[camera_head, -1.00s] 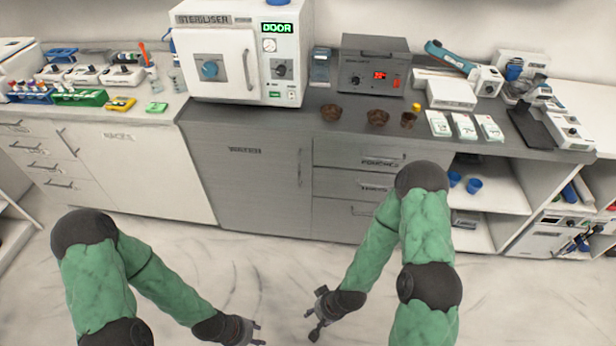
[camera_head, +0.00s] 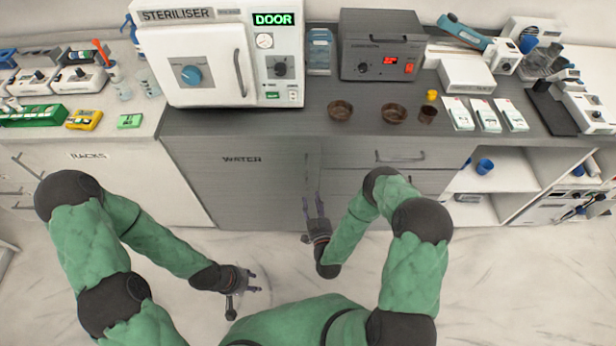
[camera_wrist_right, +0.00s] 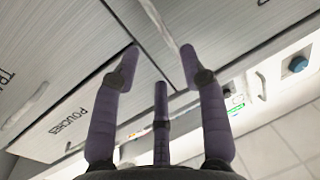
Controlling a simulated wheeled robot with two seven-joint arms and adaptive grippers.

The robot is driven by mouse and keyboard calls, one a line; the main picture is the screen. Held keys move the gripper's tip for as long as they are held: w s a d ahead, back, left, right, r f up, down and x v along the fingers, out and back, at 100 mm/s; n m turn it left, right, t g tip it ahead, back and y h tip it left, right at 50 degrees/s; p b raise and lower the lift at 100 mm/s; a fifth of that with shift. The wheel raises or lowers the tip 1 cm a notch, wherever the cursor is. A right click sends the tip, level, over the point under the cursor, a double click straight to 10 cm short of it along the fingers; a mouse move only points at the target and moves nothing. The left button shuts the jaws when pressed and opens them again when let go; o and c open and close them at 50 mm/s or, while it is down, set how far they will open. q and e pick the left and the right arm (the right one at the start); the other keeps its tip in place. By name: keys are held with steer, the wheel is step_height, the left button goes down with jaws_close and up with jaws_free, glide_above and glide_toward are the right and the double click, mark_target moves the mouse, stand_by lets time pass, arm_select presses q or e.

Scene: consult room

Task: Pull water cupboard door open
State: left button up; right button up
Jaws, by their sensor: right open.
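The water cupboard door (camera_head: 235,185) is a dark grey panel marked WATER, below the counter at centre, and it looks closed. Its upright handle (camera_head: 306,165) is near the door's right edge. My right gripper (camera_head: 312,197) is open, with its fingers pointing at the cupboard front just below the handle. In the right wrist view, a pale bar handle (camera_wrist_right: 160,25) lies beyond and between the open fingertips (camera_wrist_right: 158,60), apart from them. My left gripper (camera_head: 256,281) is open and empty, low in front of the cupboard, away from the door.
A drawer marked POUCHES (camera_wrist_right: 70,120) adjoins the door. Drawers with a bar handle (camera_head: 400,157) stand to its right, then open shelves (camera_head: 490,208). The steriliser (camera_head: 210,60) sits on the counter above. Floor in front is clear apart from my arms.

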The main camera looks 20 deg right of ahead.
steer(key=w, duration=0.3)
steer(key=w+b, duration=0.1)
steer(key=w, duration=0.3)
steer(key=w+d, duration=0.1)
steer(key=w, duration=0.2)
steer(key=shift+w+b, duration=0.3)
steer(key=shift+b, duration=0.1)
jaws_close()
